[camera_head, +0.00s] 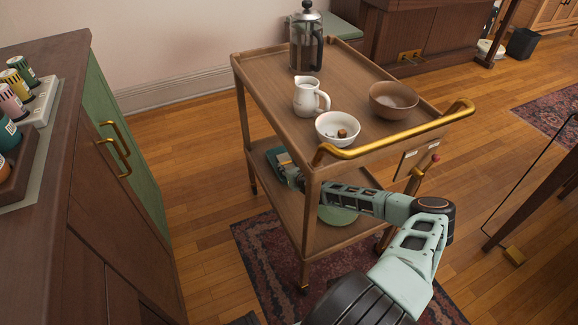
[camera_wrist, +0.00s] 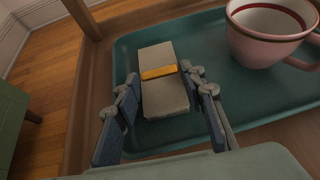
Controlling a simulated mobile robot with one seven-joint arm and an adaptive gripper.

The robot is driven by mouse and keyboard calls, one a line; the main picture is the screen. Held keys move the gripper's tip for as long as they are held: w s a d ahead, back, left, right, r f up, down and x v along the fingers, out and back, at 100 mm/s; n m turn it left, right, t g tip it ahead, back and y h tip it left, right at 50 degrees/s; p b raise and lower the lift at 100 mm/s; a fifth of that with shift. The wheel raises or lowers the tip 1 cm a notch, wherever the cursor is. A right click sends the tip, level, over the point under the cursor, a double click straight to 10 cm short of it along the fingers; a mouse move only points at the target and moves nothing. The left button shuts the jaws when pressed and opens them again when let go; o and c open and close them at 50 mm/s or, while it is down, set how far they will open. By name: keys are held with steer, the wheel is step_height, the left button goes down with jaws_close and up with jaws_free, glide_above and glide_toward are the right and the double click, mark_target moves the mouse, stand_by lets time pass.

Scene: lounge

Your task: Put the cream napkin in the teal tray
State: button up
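The cream napkin (camera_wrist: 164,98), a folded pale block with a yellow band, lies on the teal tray (camera_wrist: 225,103) in the wrist view. The tray also shows on the cart's lower shelf in the head view (camera_head: 275,154). My gripper (camera_wrist: 163,88) reaches over the tray with its two fingers apart, one on each side of the napkin's near half. Narrow gaps show between fingers and napkin, so it looks open. In the head view my gripper (camera_head: 291,172) is partly hidden under the cart's top shelf.
A pink mug (camera_wrist: 268,42) stands on the tray, right of the napkin. The cart's upper shelf (camera_head: 275,88) hangs over my arm, with a French press, white jug and bowls. A green round thing (camera_head: 338,215) is below my forearm.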

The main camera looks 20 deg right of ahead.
steer(key=shift+o, duration=1.1)
steer(key=shift+r, duration=0.15)
steer(key=p+v, duration=0.4)
steer(key=v, duration=0.7)
steer(key=shift+r, duration=0.1)
steer(key=shift+s+r, duration=0.2)
steer(key=shift+s, duration=0.25)
